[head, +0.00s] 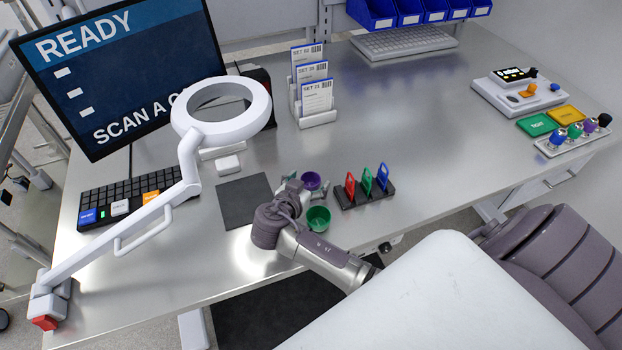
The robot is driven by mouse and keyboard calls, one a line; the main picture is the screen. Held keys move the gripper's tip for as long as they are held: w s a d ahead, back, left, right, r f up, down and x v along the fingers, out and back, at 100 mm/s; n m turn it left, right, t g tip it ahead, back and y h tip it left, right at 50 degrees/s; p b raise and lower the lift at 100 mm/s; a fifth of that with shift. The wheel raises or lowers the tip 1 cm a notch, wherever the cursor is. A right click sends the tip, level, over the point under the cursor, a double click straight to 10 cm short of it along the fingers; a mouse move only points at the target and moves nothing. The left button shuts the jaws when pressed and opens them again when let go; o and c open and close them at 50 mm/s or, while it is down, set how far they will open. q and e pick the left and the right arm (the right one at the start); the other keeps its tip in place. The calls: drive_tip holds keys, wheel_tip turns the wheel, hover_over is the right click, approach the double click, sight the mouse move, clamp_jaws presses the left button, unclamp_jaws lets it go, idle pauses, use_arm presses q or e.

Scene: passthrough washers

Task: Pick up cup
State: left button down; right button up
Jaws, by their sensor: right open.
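A small purple cup (312,180) and a green cup (318,218) stand on the metal bench near its middle. My right gripper (294,190) comes in from the lower right and is just left of the cups. Its fingers are open, close beside the purple cup, with nothing seen between them. Whether a finger touches the purple cup cannot be told. The wrist hides part of the bench by the green cup. My left gripper is not in view.
A rack of red, green and blue tags (366,188) stands right of the cups. A card holder (318,118) stands behind. The bench's centre right is clear (430,120).

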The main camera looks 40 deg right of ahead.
drive_tip(key=shift+a, duration=0.1)
drive_tip(key=shift+c, duration=0.2)
drive_tip(key=c, duration=1.1)
drive_tip(key=shift+r, duration=0.1)
